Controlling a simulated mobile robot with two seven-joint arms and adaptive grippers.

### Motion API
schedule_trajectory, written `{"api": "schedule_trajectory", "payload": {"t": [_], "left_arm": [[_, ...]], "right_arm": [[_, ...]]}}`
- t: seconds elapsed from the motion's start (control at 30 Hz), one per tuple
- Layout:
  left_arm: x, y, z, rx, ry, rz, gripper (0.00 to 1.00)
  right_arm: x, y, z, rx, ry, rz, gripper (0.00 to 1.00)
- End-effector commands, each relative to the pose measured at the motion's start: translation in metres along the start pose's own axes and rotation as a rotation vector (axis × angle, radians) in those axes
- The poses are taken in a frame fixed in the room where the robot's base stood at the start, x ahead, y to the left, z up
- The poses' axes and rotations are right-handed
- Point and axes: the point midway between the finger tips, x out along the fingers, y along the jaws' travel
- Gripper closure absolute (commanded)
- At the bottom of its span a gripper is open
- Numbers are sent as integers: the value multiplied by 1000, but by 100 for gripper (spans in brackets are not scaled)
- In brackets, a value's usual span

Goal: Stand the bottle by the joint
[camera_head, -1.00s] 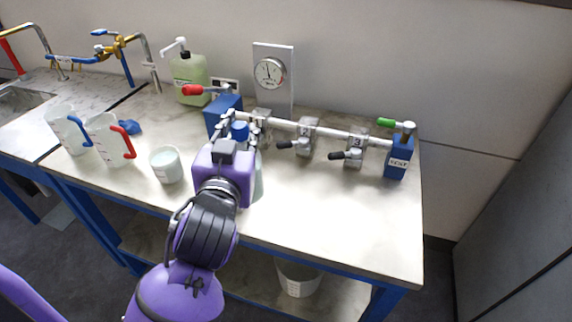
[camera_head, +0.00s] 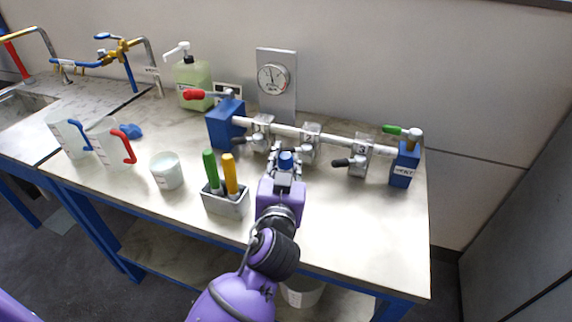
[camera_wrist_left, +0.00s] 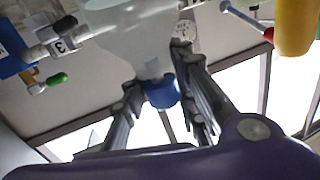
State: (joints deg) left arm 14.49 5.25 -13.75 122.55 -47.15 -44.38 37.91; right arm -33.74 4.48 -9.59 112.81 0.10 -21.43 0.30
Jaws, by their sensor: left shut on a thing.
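My left gripper (camera_head: 287,172) is shut on the bottle, just in front of the pipe. The bottle's blue cap (camera_head: 286,158) shows between the fingers; its body is hidden by the gripper in the head view. In the left wrist view the fingers (camera_wrist_left: 165,85) close around the neck of the pale, translucent bottle (camera_wrist_left: 135,35), by its blue cap. The pipe (camera_head: 285,130) has three clamped joints; the middle joint (camera_head: 311,143) is just behind and right of the bottle. Whether the bottle touches the table is unclear. My right gripper is out of view.
A metal holder (camera_head: 226,205) with green and yellow handled tools stands left of my gripper. A gauge (camera_head: 272,79) stands behind. The table's right front is clear.

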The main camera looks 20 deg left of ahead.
Motion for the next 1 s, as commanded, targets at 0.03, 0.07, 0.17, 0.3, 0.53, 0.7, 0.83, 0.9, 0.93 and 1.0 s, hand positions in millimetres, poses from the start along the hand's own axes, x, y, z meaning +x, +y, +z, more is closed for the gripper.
{"api": "schedule_trajectory", "payload": {"t": [0.03, 0.07, 0.17, 0.3, 0.53, 0.7, 0.83, 0.9, 0.93, 1.0], "left_arm": [[0, 1, 4, 0, 2, 2, 100], [0, 1, 5, 0, 3, 2, 100], [0, 1, 6, -1, 5, 1, 100], [0, 1, 5, -1, 6, 1, 100], [0, 1, 10, -1, 1, 1, 68], [0, 1, 10, -1, 1, 1, 55], [0, 1, 10, -1, 1, 1, 55], [0, 1, 9, -1, 1, 1, 55], [0, 1, 9, -1, 2, 1, 55], [0, 0, 4, 0, 5, 1, 55]], "right_arm": [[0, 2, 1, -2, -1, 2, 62], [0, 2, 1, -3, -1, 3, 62], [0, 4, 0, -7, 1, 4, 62], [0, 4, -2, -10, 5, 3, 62], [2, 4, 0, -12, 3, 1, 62], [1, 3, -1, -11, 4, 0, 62], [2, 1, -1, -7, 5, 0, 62], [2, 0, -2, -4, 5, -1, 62], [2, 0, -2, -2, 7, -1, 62], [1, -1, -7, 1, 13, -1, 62]]}}
